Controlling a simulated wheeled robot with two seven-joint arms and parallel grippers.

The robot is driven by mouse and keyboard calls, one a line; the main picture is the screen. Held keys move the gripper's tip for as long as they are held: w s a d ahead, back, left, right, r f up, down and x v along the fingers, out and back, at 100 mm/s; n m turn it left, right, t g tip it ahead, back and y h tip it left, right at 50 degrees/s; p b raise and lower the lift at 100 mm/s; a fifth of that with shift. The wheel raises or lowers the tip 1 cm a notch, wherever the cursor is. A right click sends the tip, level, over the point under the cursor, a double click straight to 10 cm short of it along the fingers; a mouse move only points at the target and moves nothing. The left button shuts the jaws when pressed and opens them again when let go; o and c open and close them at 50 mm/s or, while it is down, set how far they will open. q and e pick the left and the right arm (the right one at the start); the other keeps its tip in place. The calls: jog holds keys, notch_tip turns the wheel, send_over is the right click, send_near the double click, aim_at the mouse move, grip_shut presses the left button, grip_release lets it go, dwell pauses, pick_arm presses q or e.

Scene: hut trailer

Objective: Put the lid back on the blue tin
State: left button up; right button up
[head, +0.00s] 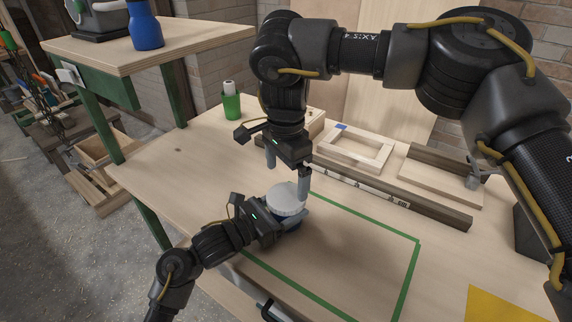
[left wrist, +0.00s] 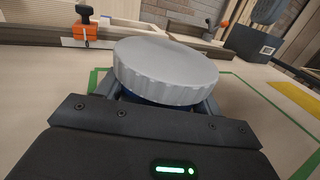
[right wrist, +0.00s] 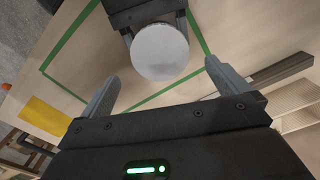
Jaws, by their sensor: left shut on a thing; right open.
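The blue tin (head: 291,224) stands on the workbench at the left part of the green-taped outline. The pale grey, ridged lid (head: 286,198) lies over its top and also shows in the left wrist view (left wrist: 165,72). I cannot tell whether it is fully seated. My left gripper (head: 284,219) is shut on the tin's side, below the lid. My right gripper (head: 288,174) is open and empty, pointing down just above the lid. In the right wrist view the round lid (right wrist: 160,52) lies just beyond the open fingers, apart from them. Little of the tin's blue body shows.
Behind stand a green holder (head: 231,104), a wooden frame (head: 357,149) and a dark rail (head: 400,196). A yellow sheet (head: 505,305) lies at the front right. A blue bottle (head: 146,27) stands on the upper shelf. The taped area right of the tin is clear.

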aim_at(285, 196)
jog(key=shift+f, duration=2.9)
jog(key=shift+c, duration=0.4)
jog(key=c, duration=0.8)
jog(key=m, duration=1)
jog(key=o, duration=0.9)
